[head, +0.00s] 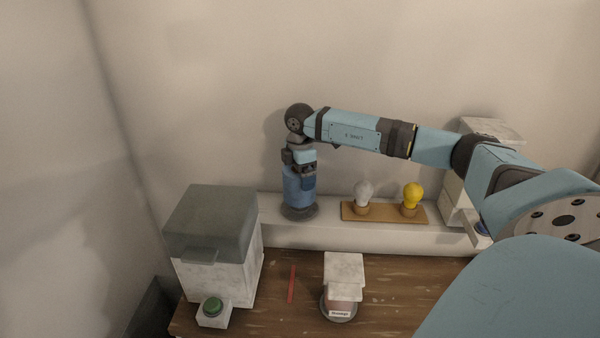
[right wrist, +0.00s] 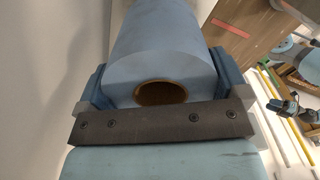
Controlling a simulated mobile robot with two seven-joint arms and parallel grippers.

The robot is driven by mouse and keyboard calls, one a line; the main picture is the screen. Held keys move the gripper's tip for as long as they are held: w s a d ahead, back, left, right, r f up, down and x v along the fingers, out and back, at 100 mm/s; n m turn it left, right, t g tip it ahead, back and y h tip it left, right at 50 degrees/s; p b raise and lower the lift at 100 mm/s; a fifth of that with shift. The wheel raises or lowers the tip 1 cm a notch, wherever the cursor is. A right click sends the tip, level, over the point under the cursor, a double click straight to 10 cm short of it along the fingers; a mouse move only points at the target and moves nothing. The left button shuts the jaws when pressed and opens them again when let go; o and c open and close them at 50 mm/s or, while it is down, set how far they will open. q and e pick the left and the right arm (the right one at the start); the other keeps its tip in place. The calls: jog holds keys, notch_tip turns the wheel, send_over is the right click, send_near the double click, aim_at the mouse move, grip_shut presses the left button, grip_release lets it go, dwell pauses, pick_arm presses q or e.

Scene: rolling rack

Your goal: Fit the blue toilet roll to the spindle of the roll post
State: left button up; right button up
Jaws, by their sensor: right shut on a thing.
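The blue toilet roll (head: 297,190) stands upright on the back ledge in the head view. My right gripper (head: 306,172) comes down on its upper part and is shut on it. In the right wrist view the blue roll (right wrist: 158,45) lies between both fingers, with its brown core hole facing the camera. The dark round base of the roll post (head: 300,212) shows directly under the roll. The spindle is hidden, and I cannot tell whether the roll rests fully on the base.
A wooden board (head: 348,216) with a white bulb (head: 364,192) and a yellow bulb (head: 411,193) is right of the roll. A grey-lidded box (head: 212,225) and a green button (head: 212,306) are at left. A white-topped stand (head: 344,270) and red strip (head: 292,284) are in front.

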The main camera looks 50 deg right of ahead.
jog(key=shift+f+b, duration=0.7)
jog(key=shift+f, duration=0.75)
jog(key=shift+f, duration=0.2)
jog(key=o, duration=0.6)
jog(key=shift+r+b, duration=0.9)
jog(key=shift+r, duration=6)
